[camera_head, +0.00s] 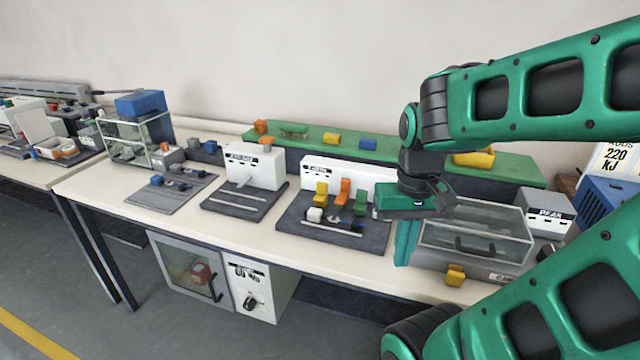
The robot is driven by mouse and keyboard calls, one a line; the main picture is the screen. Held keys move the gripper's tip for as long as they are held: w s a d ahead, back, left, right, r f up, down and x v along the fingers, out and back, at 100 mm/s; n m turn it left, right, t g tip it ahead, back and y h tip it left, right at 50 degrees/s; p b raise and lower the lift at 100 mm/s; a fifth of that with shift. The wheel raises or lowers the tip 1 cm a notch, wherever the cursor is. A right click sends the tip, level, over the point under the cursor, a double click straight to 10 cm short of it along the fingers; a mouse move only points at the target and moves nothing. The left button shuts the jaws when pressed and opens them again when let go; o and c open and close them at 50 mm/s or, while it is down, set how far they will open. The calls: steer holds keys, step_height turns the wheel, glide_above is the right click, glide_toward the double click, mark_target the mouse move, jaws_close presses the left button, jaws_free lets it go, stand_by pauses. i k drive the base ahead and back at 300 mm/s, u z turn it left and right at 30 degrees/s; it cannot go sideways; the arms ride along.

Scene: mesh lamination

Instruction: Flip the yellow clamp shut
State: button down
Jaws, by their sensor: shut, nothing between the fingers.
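The yellow clamp (321,193) appears to be the small yellow upright piece at the left of a row of coloured pieces on a dark station plate. An orange piece (342,192) and a green piece (361,202) stand to its right. The yellow piece looks raised, but it is too small to tell its exact angle. My gripper (403,260) points down to the right of this plate, apart from the yellow piece, in front of the left end of a clear-lidded box. Its fingers are together with nothing seen between them.
A green shelf (400,151) runs behind. Bare table lies along the front edge.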

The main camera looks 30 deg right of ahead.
mark_target(321, 199)
steer(key=k, duration=1.15)
steer(key=u, duration=0.5)
steer(key=i, duration=1.95)
steer(key=z, duration=0.6)
